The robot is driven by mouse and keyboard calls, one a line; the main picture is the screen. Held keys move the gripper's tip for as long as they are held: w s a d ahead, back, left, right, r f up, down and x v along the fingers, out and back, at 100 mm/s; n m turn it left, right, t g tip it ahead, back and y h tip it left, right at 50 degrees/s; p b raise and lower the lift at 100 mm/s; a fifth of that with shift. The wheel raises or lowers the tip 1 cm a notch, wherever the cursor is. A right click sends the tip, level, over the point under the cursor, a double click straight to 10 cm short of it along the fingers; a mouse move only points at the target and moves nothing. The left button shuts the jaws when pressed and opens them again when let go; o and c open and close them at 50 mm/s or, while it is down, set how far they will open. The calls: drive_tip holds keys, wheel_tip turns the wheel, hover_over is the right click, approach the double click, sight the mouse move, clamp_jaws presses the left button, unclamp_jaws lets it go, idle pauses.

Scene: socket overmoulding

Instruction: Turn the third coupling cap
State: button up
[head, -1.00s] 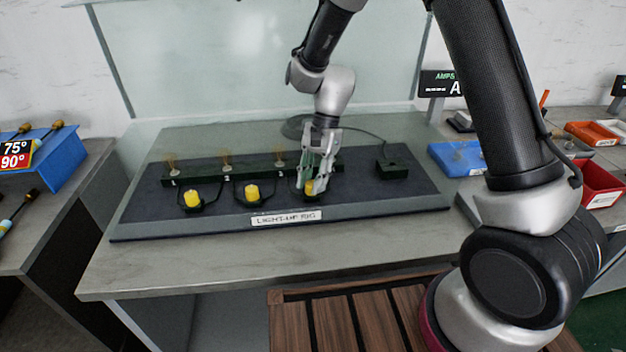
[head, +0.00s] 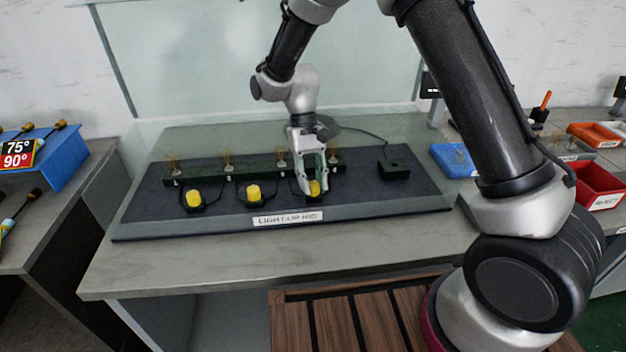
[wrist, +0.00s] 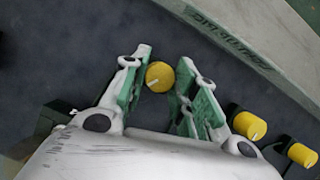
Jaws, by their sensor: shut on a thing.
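Three yellow coupling caps stand in a row on the dark rig board. The left cap (head: 194,198) and the middle cap (head: 254,193) are free. The third cap (head: 314,188) is at the right of the row, partly covered by my gripper (head: 312,184), which reaches down over it. In the wrist view the third cap (wrist: 159,76) sits between the fingertips of my gripper (wrist: 160,80), with a white mark on its top. The fingers are shut on it from both sides. The other two caps show at lower right (wrist: 249,125) (wrist: 302,155).
A dark rail (head: 225,171) with several small wire-topped posts runs behind the caps. A black box (head: 393,170) with a cable stands at the board's right. A label plate (head: 288,218) is at the front edge. Blue and red bins (head: 598,186) are further right.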

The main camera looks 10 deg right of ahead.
drive_tip(key=n+h, duration=0.1)
drive_tip(key=n, duration=0.2)
drive_tip(key=n+t, duration=0.1)
drive_tip(key=n, duration=0.1)
drive_tip(key=shift+a+n+h, duration=0.1)
drive_tip(key=shift+n+h, duration=0.3)
idle(0.4)
drive_tip(key=o, duration=1)
drive_tip(key=v, duration=1.2)
drive_tip(key=shift+s, duration=0.15)
